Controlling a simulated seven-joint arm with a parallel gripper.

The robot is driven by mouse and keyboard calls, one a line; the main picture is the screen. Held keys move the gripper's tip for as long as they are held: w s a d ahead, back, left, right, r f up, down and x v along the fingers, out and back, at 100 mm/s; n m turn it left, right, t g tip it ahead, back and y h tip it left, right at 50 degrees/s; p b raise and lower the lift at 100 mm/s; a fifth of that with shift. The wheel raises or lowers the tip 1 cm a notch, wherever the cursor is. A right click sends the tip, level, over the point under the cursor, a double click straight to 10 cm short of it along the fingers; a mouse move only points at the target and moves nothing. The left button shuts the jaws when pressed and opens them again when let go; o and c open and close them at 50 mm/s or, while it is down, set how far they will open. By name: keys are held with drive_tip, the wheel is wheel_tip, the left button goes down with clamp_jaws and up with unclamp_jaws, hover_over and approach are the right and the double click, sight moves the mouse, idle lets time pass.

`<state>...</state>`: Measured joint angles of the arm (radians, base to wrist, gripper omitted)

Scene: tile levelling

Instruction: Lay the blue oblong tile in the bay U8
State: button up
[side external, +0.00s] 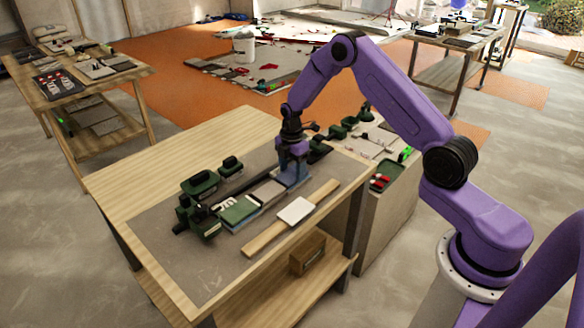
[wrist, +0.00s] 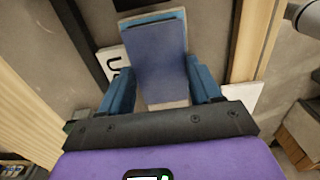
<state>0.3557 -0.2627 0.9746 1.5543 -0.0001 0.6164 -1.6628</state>
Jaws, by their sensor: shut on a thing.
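My gripper (side external: 292,178) is low over the work board on the table, at the right end of a row of tiles. In the wrist view, its two blue fingers (wrist: 162,88) are shut on the blue oblong tile (wrist: 157,55), which lies flat between them and points away from the wrist. In the side view the held tile is mostly hidden by the fingers. A green tile (side external: 237,211) and a pale grey-pink tile (side external: 267,192) lie in the row left of my gripper. White marking (side external: 224,202) shows beside the green tile; I cannot read it surely as U8.
A wooden strip (side external: 262,239) lies in front of the row, with a white tile (side external: 295,210) on it. Dark green blocks (side external: 200,184) stand behind the row. A green tray (side external: 384,177) is on the side cabinet. The table's front left is clear.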

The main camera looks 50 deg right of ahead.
drive_tip(key=shift+f, duration=0.1)
drive_tip(key=o, duration=1)
drive_tip(key=shift+r, duration=4)
drive_tip(key=shift+a, duration=0.1)
